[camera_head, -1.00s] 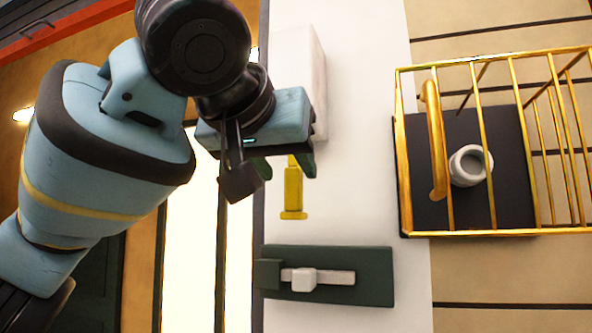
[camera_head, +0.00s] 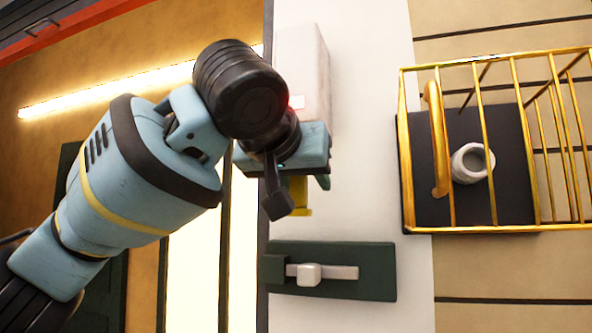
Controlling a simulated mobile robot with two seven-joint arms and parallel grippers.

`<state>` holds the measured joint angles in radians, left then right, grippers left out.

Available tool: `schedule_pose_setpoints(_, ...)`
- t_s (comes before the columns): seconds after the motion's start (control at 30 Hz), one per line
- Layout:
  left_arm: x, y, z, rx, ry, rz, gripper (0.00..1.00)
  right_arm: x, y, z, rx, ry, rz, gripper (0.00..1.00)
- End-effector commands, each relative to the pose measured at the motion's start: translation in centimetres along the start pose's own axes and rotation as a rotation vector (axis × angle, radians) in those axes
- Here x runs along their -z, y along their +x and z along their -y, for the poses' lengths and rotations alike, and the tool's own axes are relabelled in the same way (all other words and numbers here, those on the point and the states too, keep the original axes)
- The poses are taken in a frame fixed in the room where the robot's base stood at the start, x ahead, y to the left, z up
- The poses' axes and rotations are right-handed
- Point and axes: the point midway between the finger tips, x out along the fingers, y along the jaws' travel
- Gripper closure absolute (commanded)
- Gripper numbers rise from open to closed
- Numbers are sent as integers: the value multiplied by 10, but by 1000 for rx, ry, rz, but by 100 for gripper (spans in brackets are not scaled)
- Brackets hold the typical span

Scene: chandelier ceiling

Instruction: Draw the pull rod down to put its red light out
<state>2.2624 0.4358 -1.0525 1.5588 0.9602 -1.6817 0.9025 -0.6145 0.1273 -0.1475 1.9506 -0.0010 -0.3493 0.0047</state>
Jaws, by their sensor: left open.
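The pull rod (camera_head: 303,205) is yellow and hangs below a white box (camera_head: 308,62) on the white wall post. A small red light (camera_head: 297,101) glows on the front of the box. My left gripper (camera_head: 300,189) is open, just in front of or around the rod. It hides the upper rod, and only the rod's lower part shows between and below the fingers. I cannot tell whether the fingers touch it. My right gripper is not in view.
Below the rod is a dark green plate (camera_head: 380,270) with a white slider knob (camera_head: 308,275).

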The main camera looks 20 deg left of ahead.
Motion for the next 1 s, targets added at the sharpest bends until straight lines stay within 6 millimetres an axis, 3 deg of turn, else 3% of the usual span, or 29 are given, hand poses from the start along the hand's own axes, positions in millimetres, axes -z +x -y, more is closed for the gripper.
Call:
schedule_pose_setpoints(0.3,0,2,0,1,-1,0,56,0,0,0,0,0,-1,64)
schedule_pose_setpoints(0.63,0,2,0,1,0,0,99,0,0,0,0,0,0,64)
schedule_pose_setpoints(1.0,-6,4,0,1,0,0,100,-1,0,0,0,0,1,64)
